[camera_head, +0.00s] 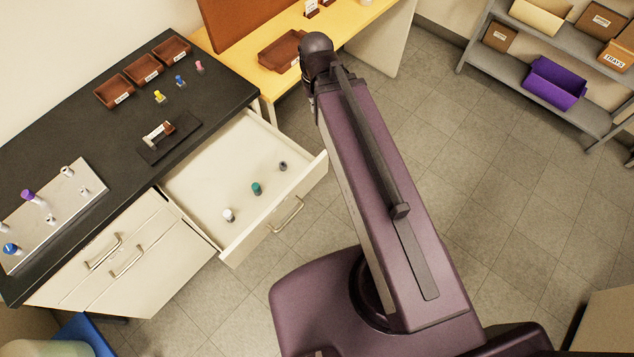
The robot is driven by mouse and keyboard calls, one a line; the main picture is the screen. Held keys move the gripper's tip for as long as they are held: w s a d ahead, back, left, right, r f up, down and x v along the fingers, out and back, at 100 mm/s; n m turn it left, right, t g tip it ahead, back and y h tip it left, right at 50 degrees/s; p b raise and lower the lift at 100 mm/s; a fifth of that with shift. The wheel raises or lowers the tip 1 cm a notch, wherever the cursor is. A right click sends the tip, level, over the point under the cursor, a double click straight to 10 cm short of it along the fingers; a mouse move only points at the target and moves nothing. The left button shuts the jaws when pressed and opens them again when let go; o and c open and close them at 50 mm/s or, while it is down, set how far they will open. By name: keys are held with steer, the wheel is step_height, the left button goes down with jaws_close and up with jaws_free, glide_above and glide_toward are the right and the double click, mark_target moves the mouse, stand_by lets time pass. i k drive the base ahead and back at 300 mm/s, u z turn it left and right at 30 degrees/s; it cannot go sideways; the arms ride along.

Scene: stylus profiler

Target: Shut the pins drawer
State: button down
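The open drawer (250,195) juts out from the cabinet under the black counter, pulled well out. It is cream with a metal handle (287,215) on its front panel. Inside stand a white pin (229,215), a green pin (257,188) and a grey pin (283,166). No label on the drawer is readable. My arm rises to the right of the drawer and reaches past its far right corner. The gripper itself is hidden beyond the arm's dark end, so its fingers do not show.
The black counter (90,140) holds brown trays (145,69), small coloured pins, a dark stand (168,137) and a metal plate (60,212). A yellow table (350,34) stands behind. A grey shelf (510,70) with a purple bin (554,83) is at right. Floor before the drawer is clear.

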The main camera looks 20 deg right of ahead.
mark_target(218, 176)
steer(key=z, duration=0.1)
steer(key=k, duration=1.7)
steer(key=u, duration=1)
steer(key=i, duration=1.05)
